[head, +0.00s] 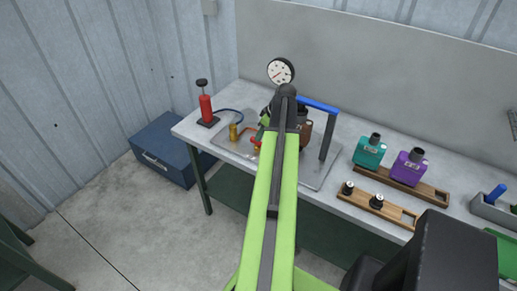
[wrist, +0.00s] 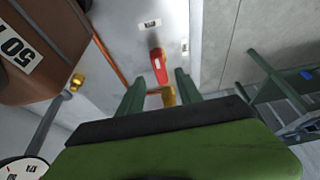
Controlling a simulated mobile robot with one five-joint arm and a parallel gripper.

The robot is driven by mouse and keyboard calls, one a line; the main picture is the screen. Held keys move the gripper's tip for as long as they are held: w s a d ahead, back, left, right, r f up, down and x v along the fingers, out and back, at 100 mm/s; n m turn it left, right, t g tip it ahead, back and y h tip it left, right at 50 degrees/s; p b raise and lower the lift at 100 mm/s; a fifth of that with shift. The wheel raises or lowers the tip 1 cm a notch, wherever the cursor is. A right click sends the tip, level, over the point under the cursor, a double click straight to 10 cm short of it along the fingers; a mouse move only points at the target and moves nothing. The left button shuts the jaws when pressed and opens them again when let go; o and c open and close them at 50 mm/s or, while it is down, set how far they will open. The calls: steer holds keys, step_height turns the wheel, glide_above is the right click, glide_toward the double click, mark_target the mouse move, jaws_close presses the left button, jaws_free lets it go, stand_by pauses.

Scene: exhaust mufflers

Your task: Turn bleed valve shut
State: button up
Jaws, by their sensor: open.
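The bleed valve shows in the wrist view as a red lever (wrist: 158,66) above a brass body (wrist: 168,96). In the head view the red lever (head: 256,143) is a small patch left of my arm, by a copper pipe. My gripper (wrist: 159,76) is open, its two dark green fingers on either side of the valve in the picture. I see no clear contact, and the depth between fingers and lever is hard to tell. In the head view my arm hides most of my gripper (head: 265,119).
A brown block (wrist: 45,40) labelled 50 is close on the left. A dial gauge (head: 281,71) and a blue-topped frame (head: 318,104) stand by my arm. A red hand pump (head: 206,107) is left; teal (head: 369,153) and purple (head: 408,168) canisters are right.

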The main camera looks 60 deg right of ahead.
steer(key=b+x, duration=0.3)
steer(key=x, duration=0.2)
jaws_close()
